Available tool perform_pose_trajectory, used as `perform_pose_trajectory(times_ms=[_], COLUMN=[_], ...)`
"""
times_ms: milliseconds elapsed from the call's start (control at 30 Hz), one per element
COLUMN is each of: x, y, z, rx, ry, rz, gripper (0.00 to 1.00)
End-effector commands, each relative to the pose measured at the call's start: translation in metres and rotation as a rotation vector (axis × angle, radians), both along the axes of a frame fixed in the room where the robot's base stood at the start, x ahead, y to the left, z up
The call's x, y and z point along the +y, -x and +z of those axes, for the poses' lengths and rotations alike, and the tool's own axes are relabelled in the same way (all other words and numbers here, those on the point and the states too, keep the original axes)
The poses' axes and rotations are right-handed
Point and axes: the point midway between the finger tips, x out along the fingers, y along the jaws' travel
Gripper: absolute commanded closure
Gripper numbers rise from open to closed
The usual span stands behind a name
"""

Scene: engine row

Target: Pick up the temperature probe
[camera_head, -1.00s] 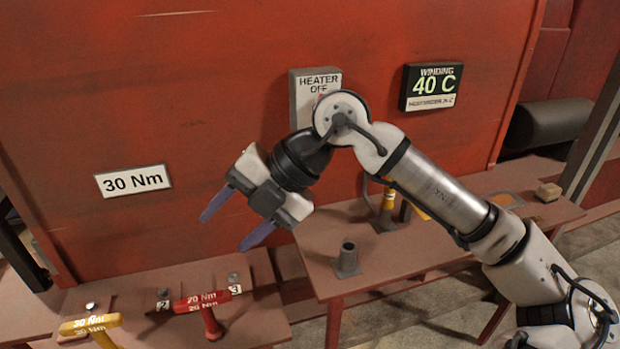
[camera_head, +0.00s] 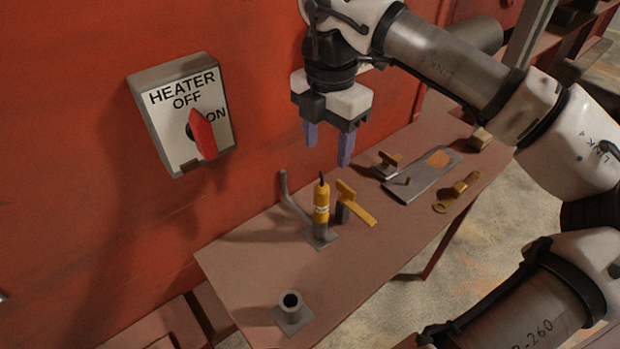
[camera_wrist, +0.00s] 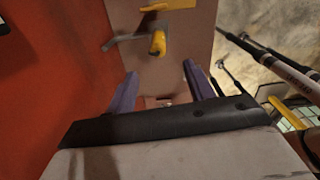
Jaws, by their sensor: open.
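The temperature probe appears to be the yellow cylinder with a dark thin tip (camera_head: 321,203). It stands upright in a grey holder (camera_head: 321,237) on the brown table. In the wrist view the yellow probe (camera_wrist: 157,43) shows beyond the fingertips, near the top middle. My gripper (camera_head: 328,152) points down above the table, its two purple fingers apart with nothing between them. It is higher than the probe, behind and slightly to its right in the head view. The wrist view shows the open fingers (camera_wrist: 159,70) too.
A yellow-handled tool (camera_head: 356,205) stands close right of the probe, and a bent grey rod (camera_head: 291,200) close left. An empty grey socket (camera_head: 291,306) is at the front. A grey plate (camera_head: 424,178) lies to the right. The red wall carries a heater switch box (camera_head: 183,118).

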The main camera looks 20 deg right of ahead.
Motion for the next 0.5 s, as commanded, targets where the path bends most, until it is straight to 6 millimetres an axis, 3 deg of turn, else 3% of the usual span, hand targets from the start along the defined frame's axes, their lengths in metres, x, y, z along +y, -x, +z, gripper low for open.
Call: perform_pose_trajectory(times_ms=[167, 500], x=[-0.002, -0.001], y=[0.001, 0.001], z=[-0.011, -0.073], rx=[0.005, 0.004], ry=[0.004, 0.001], rz=[-0.005, -0.003], gripper=[0.47, 0.47])
